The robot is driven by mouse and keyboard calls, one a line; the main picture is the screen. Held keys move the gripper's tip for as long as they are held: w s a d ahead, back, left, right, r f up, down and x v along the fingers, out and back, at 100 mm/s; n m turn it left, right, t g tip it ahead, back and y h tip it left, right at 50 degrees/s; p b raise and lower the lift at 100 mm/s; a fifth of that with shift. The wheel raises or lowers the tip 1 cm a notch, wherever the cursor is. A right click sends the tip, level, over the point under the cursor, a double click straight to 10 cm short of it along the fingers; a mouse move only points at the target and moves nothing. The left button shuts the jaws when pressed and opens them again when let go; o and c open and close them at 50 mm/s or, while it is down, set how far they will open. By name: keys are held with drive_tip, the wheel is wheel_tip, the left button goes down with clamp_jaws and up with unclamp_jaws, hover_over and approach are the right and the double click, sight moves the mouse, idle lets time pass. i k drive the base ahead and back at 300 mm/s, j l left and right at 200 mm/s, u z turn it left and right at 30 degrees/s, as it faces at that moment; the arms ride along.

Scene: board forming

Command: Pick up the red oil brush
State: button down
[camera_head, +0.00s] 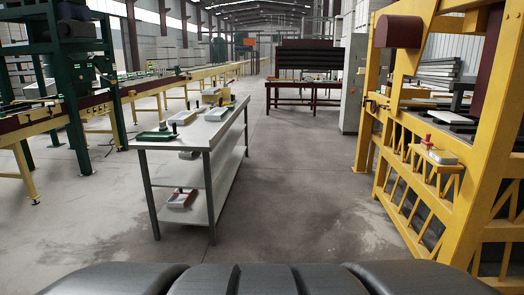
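A small red object (427,142), which may be the red oil brush, stands on a ledge of the yellow machine frame at the right. It is too small to tell its exact shape. A pale tray-like block (442,157) lies beside it. Another reddish item (180,199) shows in a tray on the lower shelf of the metal table at the left; I cannot tell whether it is a brush. My gripper is not in view.
The metal table (183,141) holds a green item (154,135) and several small trays. The yellow machine frame (408,178) rises at the right, a conveyor (90,98) runs along the left. Open concrete floor (300,180) lies between table and machine.

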sight(426, 144)
drive_tip(key=k, duration=0.1)
drive_tip(key=i, duration=0.5)
drive_tip(key=k, duration=0.55)
drive_tip(key=i+l, duration=0.15)
drive_tip(key=i, duration=0.75)
drive_tip(key=i+j, duration=0.1)
drive_tip(key=j, duration=0.15)
